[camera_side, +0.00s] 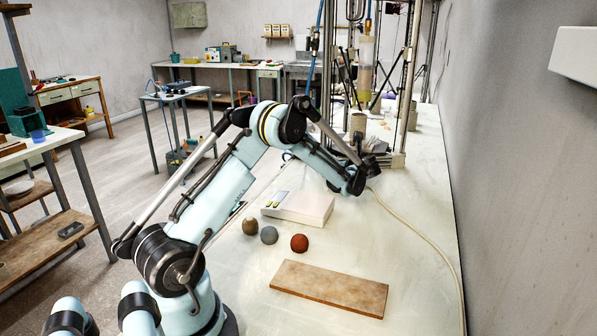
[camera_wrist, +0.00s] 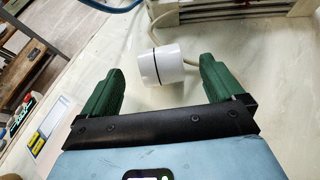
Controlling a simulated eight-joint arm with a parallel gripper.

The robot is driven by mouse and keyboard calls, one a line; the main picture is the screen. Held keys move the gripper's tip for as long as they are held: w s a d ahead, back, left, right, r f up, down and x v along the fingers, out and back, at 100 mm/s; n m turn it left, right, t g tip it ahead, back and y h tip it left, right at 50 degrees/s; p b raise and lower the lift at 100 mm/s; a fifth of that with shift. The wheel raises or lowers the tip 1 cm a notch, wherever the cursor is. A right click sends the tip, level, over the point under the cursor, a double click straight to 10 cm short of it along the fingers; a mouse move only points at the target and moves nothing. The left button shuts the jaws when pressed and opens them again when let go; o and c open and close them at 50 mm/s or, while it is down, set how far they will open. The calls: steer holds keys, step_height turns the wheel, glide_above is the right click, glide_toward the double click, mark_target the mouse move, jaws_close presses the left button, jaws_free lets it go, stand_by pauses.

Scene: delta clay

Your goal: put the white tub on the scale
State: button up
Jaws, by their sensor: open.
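The white tub (camera_wrist: 166,61) has a thin dark line around it and stands on the pale bench top in the wrist view. My gripper (camera_wrist: 161,68) is open, its two green fingers apart on either side of the tub in that picture. I cannot tell how far above or short of the tub the fingertips are. The scale (camera_side: 298,207) is a low white box with yellowish marks at its front left, in the side view. Its top looks bare. In the side view my arm reaches over behind the scale, and I cannot make out the tub or fingers there.
Brown, grey and red balls (camera_side: 299,243) lie in front of the scale. A brown board (camera_side: 330,288) lies nearer. A pale hose (camera_side: 419,233) curves along the bench's right side. A metal frame (camera_side: 398,160) stands behind. The bench right of the scale is mostly clear.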

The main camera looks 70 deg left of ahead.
steer(key=s+d+r+n+t+h, duration=0.25)
steer(key=d+r+n, duration=0.35)
steer(key=d, duration=0.5)
steer(key=s+d+r+n+t+h, duration=0.1)
steer(key=s+d+n+h, duration=0.3)
steer(key=d, duration=0.7)
steer(key=s+d+r+n+t+h, duration=0.1)
steer(key=s+d+n+h, duration=0.4)
steer(key=s+d+n, duration=0.4)
steer(key=s+d, duration=0.2)
steer(key=s, duration=0.2)
steer(key=shift+d+r, duration=0.15)
steer(key=shift+d, duration=0.1)
steer(key=shift+s+d+n+h, duration=0.25)
steer(key=shift+s+d+n, duration=0.15)
steer(key=shift+n, duration=0.2)
steer(key=shift+c, duration=0.3)
steer(key=shift+w, duration=0.1)
